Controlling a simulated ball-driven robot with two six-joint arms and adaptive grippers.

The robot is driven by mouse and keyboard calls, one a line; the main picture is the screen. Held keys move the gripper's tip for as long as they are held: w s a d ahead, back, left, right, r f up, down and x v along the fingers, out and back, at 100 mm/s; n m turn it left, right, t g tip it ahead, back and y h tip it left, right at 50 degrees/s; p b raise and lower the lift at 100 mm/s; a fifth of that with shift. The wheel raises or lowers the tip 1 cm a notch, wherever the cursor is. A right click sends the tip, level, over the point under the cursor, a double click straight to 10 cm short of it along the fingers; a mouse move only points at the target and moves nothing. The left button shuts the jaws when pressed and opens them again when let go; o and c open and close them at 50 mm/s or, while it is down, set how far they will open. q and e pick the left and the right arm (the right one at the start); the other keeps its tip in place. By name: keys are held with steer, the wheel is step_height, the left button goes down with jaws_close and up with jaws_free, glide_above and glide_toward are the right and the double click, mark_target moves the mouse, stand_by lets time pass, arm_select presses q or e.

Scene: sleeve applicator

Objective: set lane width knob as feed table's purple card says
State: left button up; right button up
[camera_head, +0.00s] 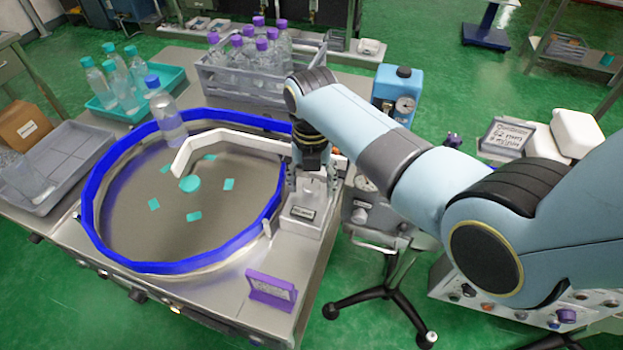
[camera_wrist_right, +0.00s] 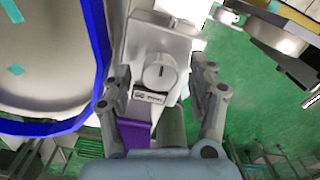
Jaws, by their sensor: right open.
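The purple card (camera_head: 272,288) stands at the near right corner of the feed table (camera_head: 215,298); its print is too small to read. It also shows in the right wrist view (camera_wrist_right: 134,134). A grey knob box (camera_head: 308,226) with a small label sits beside the blue-rimmed turntable. In the right wrist view, a round pale knob (camera_wrist_right: 159,72) with a dark pointer line sits on that box, above a label plate (camera_wrist_right: 149,97). My right gripper (camera_head: 310,168) points down over the box. Its open fingers (camera_wrist_right: 160,80) lie either side of the knob, apart from it. My left gripper is out of view.
A blue-rimmed turntable (camera_head: 115,240) with a white guide rail (camera_head: 225,137) fills the table. A clear bottle with a blue cap (camera_head: 168,120) stands at its far rim. A grey crate of purple-capped bottles (camera_head: 225,85) is behind. A blue gauge unit (camera_head: 398,85) stands to the right.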

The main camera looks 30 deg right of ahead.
steer(key=c, duration=1.1)
steer(key=shift+c, duration=0.2)
steer(key=shift+m, duration=0.4)
